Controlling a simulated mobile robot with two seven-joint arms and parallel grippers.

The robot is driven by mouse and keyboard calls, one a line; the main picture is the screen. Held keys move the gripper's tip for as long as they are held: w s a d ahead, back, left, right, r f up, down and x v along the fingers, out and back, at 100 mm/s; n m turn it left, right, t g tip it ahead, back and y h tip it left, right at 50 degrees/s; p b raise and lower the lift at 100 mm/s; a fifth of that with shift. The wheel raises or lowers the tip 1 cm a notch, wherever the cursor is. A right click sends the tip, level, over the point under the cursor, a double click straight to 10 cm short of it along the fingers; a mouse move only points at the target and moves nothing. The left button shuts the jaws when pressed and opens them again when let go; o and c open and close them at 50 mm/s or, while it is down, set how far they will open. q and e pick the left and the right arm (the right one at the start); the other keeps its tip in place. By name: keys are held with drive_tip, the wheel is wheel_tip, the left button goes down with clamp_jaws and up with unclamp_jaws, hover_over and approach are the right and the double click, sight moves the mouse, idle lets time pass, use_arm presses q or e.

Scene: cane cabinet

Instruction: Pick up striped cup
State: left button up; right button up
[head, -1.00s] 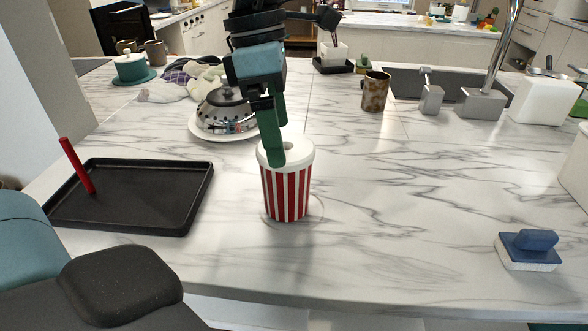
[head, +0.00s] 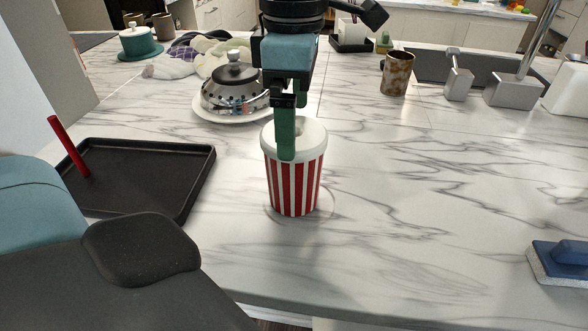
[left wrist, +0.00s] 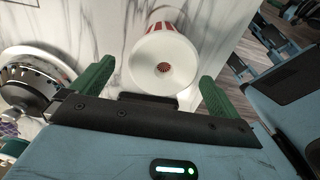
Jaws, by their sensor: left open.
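The striped cup (head: 293,187) has red and white vertical stripes and a white lid. It stands upright on the marble counter in the head view. My left gripper (head: 286,150) is above it with green fingers pointing down; the near finger overlaps the lid and front rim in the picture. In the left wrist view the white lid (left wrist: 160,58) with its central hole lies between the two spread fingers of the left gripper (left wrist: 157,72). The gripper is open and holds nothing. Whether a finger touches the cup cannot be told. My right gripper is not in view.
A black tray (head: 150,190) with a red stick (head: 68,147) is at left. A metal dome on a white plate (head: 215,116) sits behind the cup. A brown mug (head: 397,74) and sink are at back right. A blue brush (head: 565,256) lies at right. Counter right of the cup is clear.

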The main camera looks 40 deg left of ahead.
sight(294, 169)
use_arm(q)
drive_tip(key=f, duration=0.5)
drive_tip(key=shift+s+d, duration=0.15)
drive_tip(key=shift+s, duration=0.05)
drive_tip(key=c, duration=1.4)
